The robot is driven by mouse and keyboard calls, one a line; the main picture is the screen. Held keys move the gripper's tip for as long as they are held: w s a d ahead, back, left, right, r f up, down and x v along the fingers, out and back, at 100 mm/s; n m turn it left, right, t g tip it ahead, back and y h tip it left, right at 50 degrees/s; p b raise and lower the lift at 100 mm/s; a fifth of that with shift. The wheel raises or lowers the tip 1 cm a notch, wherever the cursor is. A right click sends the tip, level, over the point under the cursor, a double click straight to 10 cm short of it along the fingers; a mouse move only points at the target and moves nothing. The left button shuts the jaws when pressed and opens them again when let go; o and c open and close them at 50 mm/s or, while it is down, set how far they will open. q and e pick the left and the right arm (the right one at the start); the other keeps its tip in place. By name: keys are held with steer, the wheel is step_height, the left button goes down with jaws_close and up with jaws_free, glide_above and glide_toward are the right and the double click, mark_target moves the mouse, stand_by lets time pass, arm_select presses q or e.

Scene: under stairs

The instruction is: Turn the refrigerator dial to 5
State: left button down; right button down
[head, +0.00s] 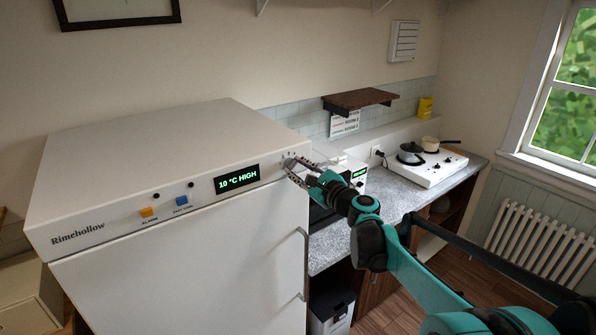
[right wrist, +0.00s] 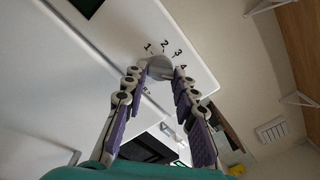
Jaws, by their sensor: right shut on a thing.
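The white refrigerator (head: 150,180) stands at the left in the head view, with "Rimehollow" on its top panel. Its display (head: 237,178) reads "10 °C HIGH". The grey round dial (right wrist: 160,66) is at the panel's right end, with the figures 1, 2, 3 and 4 visible around it in the right wrist view. My right gripper (head: 292,170) is shut on the dial, one finger on each side; its fingers (right wrist: 161,72) also show in the wrist view. The fingers partly cover the dial in the head view. I cannot tell its pointer's setting. My left gripper is not in view.
An orange button (head: 147,212) and a blue button (head: 181,201) sit left of the display. A speckled counter (head: 385,195) with a white hob (head: 430,166) and pots runs to the right. A wooden shelf (head: 360,99) hangs above it. A radiator (head: 530,240) is below the window.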

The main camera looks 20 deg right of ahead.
steer(key=m, duration=0.5)
steer(key=shift+f+b, duration=0.1)
steer(key=shift+b, duration=0.2)
steer(key=shift+a+m, duration=0.1)
steer(key=shift+m, duration=0.2)
steer(key=c, duration=1.2)
jaws_free()
steer(key=v, duration=1.2)
